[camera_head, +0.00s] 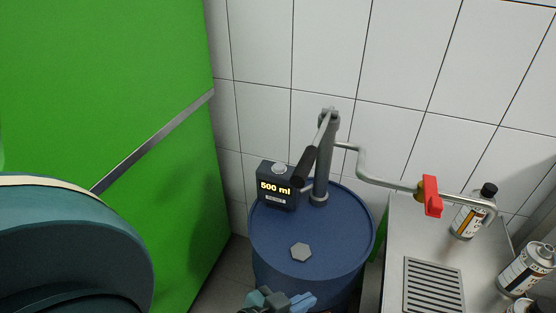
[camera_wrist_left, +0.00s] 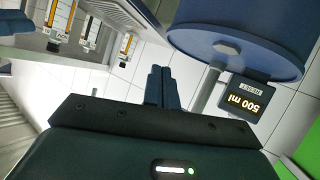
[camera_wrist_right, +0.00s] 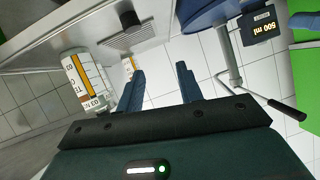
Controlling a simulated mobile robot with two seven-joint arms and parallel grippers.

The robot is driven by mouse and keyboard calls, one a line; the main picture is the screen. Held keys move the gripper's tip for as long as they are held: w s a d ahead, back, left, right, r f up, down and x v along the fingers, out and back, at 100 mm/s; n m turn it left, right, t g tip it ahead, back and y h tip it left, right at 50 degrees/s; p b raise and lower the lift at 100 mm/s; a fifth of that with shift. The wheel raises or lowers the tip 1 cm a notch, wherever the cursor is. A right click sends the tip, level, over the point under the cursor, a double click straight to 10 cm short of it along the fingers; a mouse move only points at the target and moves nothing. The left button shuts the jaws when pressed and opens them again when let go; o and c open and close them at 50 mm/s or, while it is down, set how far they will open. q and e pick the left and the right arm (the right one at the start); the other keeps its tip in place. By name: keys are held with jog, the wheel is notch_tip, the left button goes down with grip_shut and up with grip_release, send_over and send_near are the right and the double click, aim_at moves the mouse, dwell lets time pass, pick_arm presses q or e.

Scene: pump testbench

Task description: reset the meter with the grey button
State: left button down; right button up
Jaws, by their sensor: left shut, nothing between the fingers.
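The dark meter (camera_head: 275,186) with a yellow "500 ml" readout stands at the back left of the blue drum (camera_head: 310,245). Its round grey button (camera_head: 279,168) is on its top face. My left gripper (camera_head: 278,299) is at the bottom edge of the head view, in front of the drum and well apart from the meter. In the left wrist view its fingers (camera_wrist_left: 162,86) are together and empty; the meter (camera_wrist_left: 240,98) appears upside down to their right. My right gripper (camera_wrist_right: 160,80) shows in the right wrist view with fingers spread and nothing between them.
The pump column (camera_head: 324,165) with a black-gripped lever rises beside the meter. A pipe with a red valve handle (camera_head: 432,196) runs right over a metal bench (camera_head: 398,250) with a drain grate and bottles (camera_head: 469,220). A green panel (camera_head: 110,80) stands on the left.

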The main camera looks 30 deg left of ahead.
pick_arm(q)
jog(key=shift+d, duration=0.1)
pick_arm(e)
jog(key=shift+d, duration=0.15)
